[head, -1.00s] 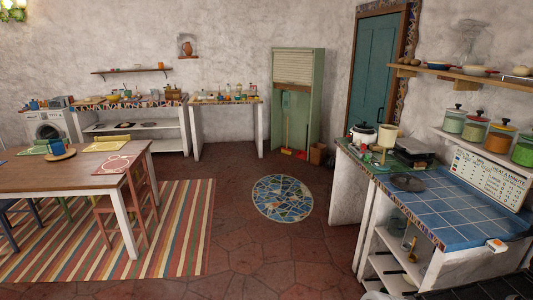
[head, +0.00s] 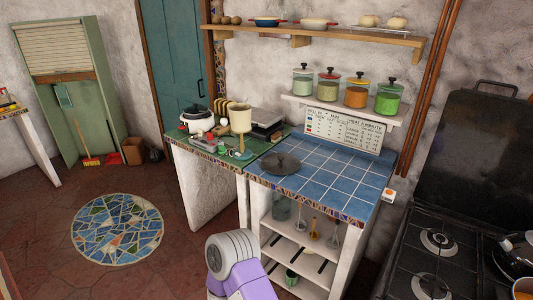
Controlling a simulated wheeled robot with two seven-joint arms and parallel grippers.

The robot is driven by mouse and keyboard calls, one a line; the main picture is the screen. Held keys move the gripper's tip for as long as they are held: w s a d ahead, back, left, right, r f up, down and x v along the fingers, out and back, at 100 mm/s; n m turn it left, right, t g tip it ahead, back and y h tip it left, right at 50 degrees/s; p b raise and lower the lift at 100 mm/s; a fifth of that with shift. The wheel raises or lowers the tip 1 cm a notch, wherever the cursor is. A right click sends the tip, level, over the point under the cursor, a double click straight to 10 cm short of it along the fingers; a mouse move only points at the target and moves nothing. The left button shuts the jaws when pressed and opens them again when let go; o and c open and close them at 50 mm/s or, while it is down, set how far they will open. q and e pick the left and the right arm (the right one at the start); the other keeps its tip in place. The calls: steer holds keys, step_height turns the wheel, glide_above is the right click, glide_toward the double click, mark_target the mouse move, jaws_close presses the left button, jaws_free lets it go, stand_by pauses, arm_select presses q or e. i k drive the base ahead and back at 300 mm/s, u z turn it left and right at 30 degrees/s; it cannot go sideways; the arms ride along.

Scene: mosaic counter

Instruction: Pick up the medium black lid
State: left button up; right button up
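A dark round lid (head: 281,164) with a small knob on top lies flat near the left end of the blue tiled counter (head: 335,186). A black lid (head: 196,110) also sits on the white cooker at the back of the green counter. Part of my arm shows at the bottom centre of the head view, below and in front of the counter. Neither gripper's fingers show, and nothing is seen touching the dark lid.
The green counter (head: 215,155) holds a cream cup-shaped vessel (head: 240,118) and small items. Jars stand on a wall shelf (head: 345,107) above the blue tiles. A black stove (head: 440,260) stands at the right. Tiles right of the lid are clear.

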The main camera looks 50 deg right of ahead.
mark_target(275, 163)
steer(key=z, duration=0.75)
steer(key=i, duration=1.45)
steer(key=z, duration=1.2)
